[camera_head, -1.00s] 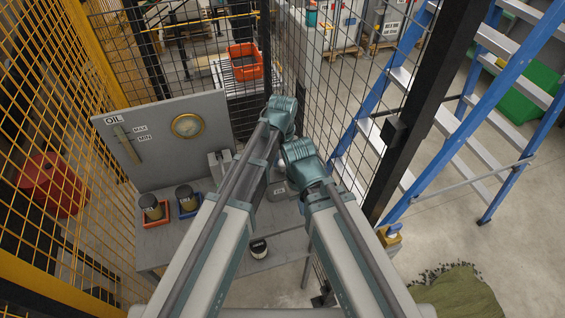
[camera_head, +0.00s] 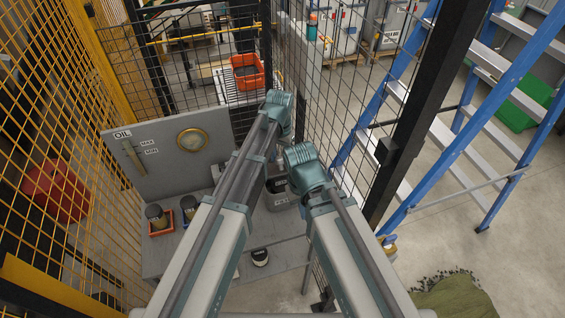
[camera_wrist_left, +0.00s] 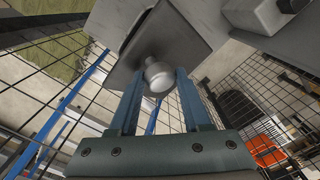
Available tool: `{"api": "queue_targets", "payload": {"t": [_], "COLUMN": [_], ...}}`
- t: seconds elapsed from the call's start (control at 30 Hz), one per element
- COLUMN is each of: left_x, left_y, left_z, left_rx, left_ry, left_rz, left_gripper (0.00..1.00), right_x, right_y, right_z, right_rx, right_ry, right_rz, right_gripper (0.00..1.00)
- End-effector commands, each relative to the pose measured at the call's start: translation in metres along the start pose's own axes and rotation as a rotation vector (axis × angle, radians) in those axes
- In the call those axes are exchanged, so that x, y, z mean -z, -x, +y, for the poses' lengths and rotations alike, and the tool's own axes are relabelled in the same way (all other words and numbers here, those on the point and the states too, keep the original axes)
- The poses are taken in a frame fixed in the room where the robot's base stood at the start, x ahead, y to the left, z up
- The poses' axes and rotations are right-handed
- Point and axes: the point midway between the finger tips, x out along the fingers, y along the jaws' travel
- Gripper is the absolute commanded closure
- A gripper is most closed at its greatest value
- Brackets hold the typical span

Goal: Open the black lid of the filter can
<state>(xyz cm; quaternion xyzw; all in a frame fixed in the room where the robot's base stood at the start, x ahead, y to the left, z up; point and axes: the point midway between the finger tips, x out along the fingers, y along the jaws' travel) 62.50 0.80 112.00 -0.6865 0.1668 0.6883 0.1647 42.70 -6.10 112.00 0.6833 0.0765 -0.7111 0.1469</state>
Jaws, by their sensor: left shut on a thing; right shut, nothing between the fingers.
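The filter can (camera_head: 281,201) is a grey container with writing on its front, on the bench between my arms in the head view. Its black lid (camera_head: 276,184) shows as a dark top, partly hidden by my arms. My left gripper (camera_wrist_left: 158,76) is shut on a round silver knob (camera_wrist_left: 157,84) below a grey plate (camera_wrist_left: 190,42) in the left wrist view. I cannot tell whether this plate belongs to the lid. In the head view, my left wrist hides its fingers. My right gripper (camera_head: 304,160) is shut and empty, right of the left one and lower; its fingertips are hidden.
An upright panel (camera_head: 165,160) with a gauge stands behind. Wire mesh (camera_head: 330,70) and a black post (camera_head: 410,130) are close on the right.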

Motion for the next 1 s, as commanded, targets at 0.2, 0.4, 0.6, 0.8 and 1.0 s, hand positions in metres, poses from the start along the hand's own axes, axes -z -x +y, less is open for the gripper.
{"api": "queue_targets", "payload": {"t": [0.2,0.4,0.6,0.8,1.0], "left_x": [0.02,0.034,0.047,0.057,0.065], "left_y": [0.011,0.014,0.013,0.01,0.006], "left_z": [-0.023,-0.038,-0.052,-0.063,-0.072], "left_rx": [0.014,0.013,0.014,0.013,0.013], "left_ry": [0.007,0.009,0.008,0.008,0.008], "left_rz": [0.007,0.007,0.007,0.004,0.003], "left_gripper": [1.0,1.0,1.0,1.0,1.0], "right_x": [-0.001,-0.001,-0.001,-0.001,0.0], "right_y": [0.01,0.013,0.012,0.009,0.006], "right_z": [0.001,0.001,0.001,0.001,0.001], "right_rx": [0.0,0.0,0.0,0.0,0.0], "right_ry": [0.001,0.002,0.002,0.001,0.001], "right_rz": [-0.001,-0.001,-0.001,-0.001,0.0], "right_gripper": [1.0,1.0,1.0,1.0,1.0]}}
